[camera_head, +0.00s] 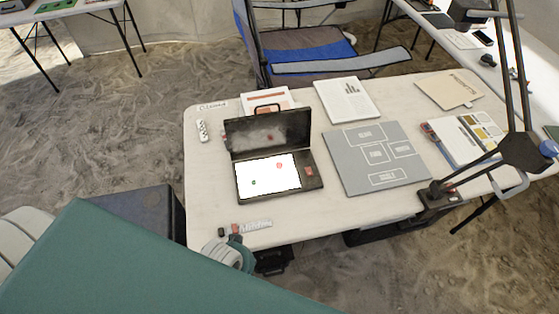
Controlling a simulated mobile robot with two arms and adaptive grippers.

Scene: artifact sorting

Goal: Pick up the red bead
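A small red bead (279,165) lies on the white, lit surface (262,190) inside an open dark case (268,133) on the table. It sits towards the upper right of that surface. A small green bead (253,182) lies on the same surface, lower and to the left. The beads are tiny in this view, so their shape is hard to tell.
The white table (207,180) also holds a grey labelled board (350,175), papers (347,100), a folder (450,90) and a black jointed lamp (520,152). A large teal surface (130,265) fills the lower left. A folding chair (325,52) stands behind the table.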

